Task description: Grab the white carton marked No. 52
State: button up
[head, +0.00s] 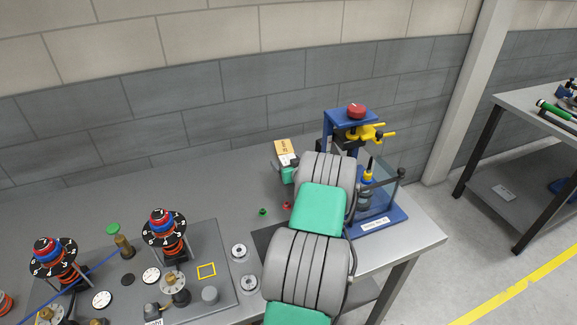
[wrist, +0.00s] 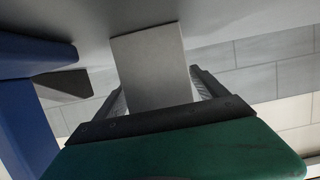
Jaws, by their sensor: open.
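A small carton (head: 284,147) stands at the back of the bench in the head view. Its visible top is tan with dark print and a white patch; the print is too small to read. In the wrist view a plain pale grey-white box face (wrist: 152,62), apparently this carton, lies between the two dark fingers of my gripper (wrist: 160,92). My gripper is open, with a finger on either side of the box; contact cannot be made out.
A blue press (head: 340,118) with a red knob and yellow parts stands close to the right of the carton. A fixture plate (head: 215,235) with dials and knobs covers the left front. Small green (head: 263,211) and red (head: 287,205) pieces lie near my arm. The bench's back left is clear.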

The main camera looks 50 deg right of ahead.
jog(key=shift+w+d+f, duration=0.1)
jog(key=shift+w+d, duration=0.05)
jog(key=shift+w, duration=0.25)
jog(key=shift+c, duration=0.4)
grip_shut()
